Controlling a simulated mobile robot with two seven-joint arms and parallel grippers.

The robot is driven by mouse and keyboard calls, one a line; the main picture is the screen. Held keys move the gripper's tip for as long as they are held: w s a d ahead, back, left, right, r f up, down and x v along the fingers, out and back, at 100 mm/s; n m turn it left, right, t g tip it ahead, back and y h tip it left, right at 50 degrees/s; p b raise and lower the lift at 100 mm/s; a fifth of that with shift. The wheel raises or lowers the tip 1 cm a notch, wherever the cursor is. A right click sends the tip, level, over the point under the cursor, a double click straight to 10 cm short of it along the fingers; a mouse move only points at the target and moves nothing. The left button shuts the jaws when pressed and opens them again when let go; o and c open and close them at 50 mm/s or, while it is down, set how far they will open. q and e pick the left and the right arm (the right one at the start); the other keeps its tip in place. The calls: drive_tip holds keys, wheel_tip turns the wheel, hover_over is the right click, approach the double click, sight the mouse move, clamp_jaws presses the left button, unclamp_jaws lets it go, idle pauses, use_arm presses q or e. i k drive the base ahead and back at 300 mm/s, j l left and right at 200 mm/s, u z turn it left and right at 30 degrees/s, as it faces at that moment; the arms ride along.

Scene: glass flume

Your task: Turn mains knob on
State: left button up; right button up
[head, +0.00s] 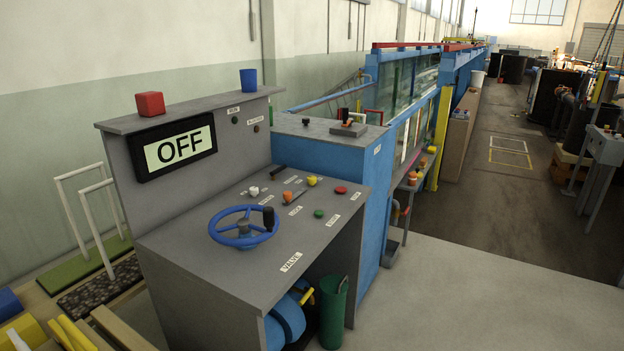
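A grey control console (210,260) stands at the left centre of the head view. A display (175,147) on its back panel reads OFF. The sloping top carries a white knob (254,191), an orange knob (287,196), a yellow knob (311,181), a red button (341,189), a green button (319,213) and a black handle (278,169). Their small labels are too small to read surely, so I cannot tell which is the mains knob. A blue handwheel (244,228) sits at the front, near a label reading VALVE. Neither gripper is in view.
A red cube (150,104) and a blue cup (248,79) stand on the console's upper ledge. A green bin (333,312) stands under its right side. A blue cabinet (372,190) adjoins behind, with the glass flume (405,85) beyond. The floor at right front is clear.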

sight(311, 181)
drive_tip(key=i+l+u, duration=0.1)
drive_tip(key=u, duration=0.75)
drive_tip(key=i+l+u, duration=0.1)
drive_tip(key=l+u, duration=0.2)
drive_tip(key=l, duration=0.15)
drive_tip(key=l+u, duration=0.3)
drive_tip(key=l, duration=0.15)
drive_tip(key=l+u, duration=0.35)
drive_tip(key=l, duration=1.25)
drive_tip(key=k+l+u, duration=0.1)
drive_tip(key=l, duration=0.5)
drive_tip(key=k+l, duration=0.1)
drive_tip(key=l, duration=0.55)
